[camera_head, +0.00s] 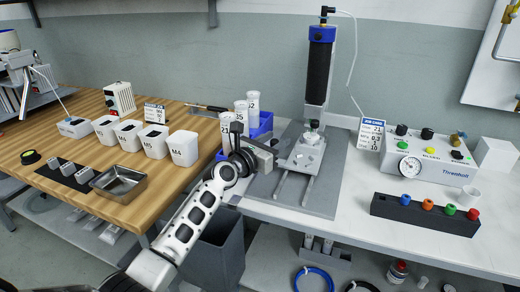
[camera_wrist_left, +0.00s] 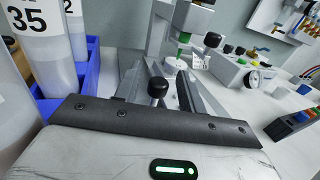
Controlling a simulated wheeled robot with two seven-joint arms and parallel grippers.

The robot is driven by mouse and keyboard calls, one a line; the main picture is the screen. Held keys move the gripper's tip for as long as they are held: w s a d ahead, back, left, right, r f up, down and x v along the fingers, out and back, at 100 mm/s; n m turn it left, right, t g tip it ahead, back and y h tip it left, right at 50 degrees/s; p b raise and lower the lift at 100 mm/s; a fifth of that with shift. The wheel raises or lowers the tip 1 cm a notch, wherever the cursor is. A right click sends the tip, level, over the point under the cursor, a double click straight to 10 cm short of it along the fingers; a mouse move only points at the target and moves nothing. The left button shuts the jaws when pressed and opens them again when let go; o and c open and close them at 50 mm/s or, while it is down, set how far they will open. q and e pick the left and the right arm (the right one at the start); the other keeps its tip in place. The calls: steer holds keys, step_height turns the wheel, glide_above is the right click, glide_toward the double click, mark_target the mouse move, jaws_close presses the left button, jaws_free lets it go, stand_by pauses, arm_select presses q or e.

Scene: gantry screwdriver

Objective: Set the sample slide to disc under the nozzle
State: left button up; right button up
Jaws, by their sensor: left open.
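The dispenser (camera_head: 319,65), a black barrel with a blue cap, stands upright over a grey base plate (camera_head: 326,197). Its nozzle tip appears green in the left wrist view (camera_wrist_left: 183,40). The sample slide (camera_head: 305,156) appears as a light metal carriage under the barrel, above two rails (camera_head: 307,188). I cannot tell its exact stop or which disc position it is at. My right gripper is not in view.
Numbered tubes (camera_head: 241,110) in a blue rack (camera_head: 263,125) stand close behind my left gripper. A job card (camera_head: 371,134), the control box (camera_head: 429,157) and a black rack of coloured caps (camera_head: 424,214) are on the right. A grey bin (camera_head: 218,248) stands below.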

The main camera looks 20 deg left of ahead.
arm_select(q)
steer(key=p+v, duration=0.2)
steer(key=v, duration=1.3)
steer(key=shift+s+a, duration=0.2)
steer(key=shift+s, duration=0.05)
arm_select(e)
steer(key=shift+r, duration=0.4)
arm_select(q)
steer(key=s+d+f+m+g+p, duration=0.2)
steer(key=s+m, duration=0.5)
steer(key=m, duration=0.4)
steer(key=s+d+f+m+g+p, duration=0.2)
steer(key=s+d+f+m, duration=0.3)
steer(key=m, duration=0.7)
steer(key=s+d+f+m+g+y+p, duration=0.1)
steer(key=s+d+f+m, duration=0.3)
steer(key=m, duration=0.8)
steer(key=s+d+g+p, duration=0.1)
steer(key=s+d, duration=0.1)
steer(key=s, duration=0.2)
steer(key=shift+s+d+g+p, duration=0.3)
steer(key=shift+s+d+p, duration=0.05)
steer(key=shift+s+d, duration=0.05)
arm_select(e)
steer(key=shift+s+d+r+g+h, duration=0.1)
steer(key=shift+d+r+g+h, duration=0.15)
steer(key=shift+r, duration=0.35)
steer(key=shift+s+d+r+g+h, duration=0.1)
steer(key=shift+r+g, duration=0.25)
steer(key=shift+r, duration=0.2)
